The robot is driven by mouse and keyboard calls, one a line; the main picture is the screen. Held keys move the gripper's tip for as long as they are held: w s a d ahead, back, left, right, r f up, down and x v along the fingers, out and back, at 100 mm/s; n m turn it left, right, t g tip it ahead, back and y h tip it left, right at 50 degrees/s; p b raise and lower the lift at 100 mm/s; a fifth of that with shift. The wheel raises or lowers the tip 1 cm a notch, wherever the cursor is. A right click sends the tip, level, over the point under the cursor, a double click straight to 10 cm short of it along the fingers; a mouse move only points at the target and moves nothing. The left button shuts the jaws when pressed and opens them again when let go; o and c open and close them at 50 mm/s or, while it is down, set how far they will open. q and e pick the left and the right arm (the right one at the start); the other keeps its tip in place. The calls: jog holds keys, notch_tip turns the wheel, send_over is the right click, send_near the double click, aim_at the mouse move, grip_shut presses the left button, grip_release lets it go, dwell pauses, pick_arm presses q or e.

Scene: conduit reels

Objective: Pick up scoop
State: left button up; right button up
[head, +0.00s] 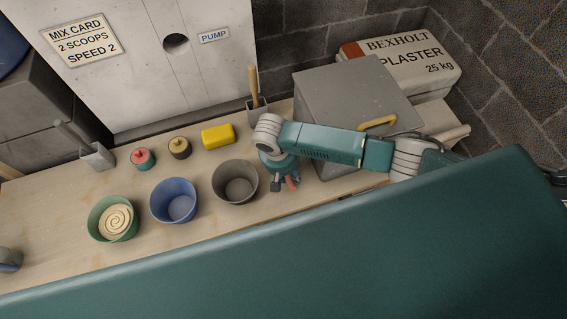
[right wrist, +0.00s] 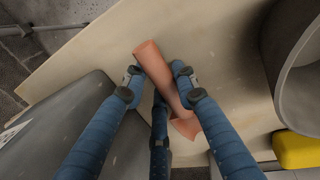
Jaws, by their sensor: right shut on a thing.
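The scoop (right wrist: 163,72) is a copper-orange tool with a straight handle and a wider end. My right gripper (right wrist: 158,82) has its blue fingers closed around the scoop's shaft. In the head view my right gripper (head: 284,180) is over the table between the grey bucket and the grey box. A small part of the scoop (head: 292,184) shows there beside the fingers. Part of the wider end is hidden by the fingers. I cannot tell whether the scoop touches the table. My left gripper is not in view.
The grey bucket (head: 221,180) stands just left of my right gripper, the grey box (head: 345,84) just right. Blue (head: 160,211) and green (head: 94,219) buckets stand further left. A yellow block (head: 218,134) lies behind. Bare wooden table (head: 50,200) shows at left.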

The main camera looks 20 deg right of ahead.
jog(key=shift+r, duration=0.2)
notch_tip(320, 180, up, 20)
jog(key=p, duration=0.1)
jog(key=shift+f+p, duration=0.15)
jog(key=shift+p, duration=0.25)
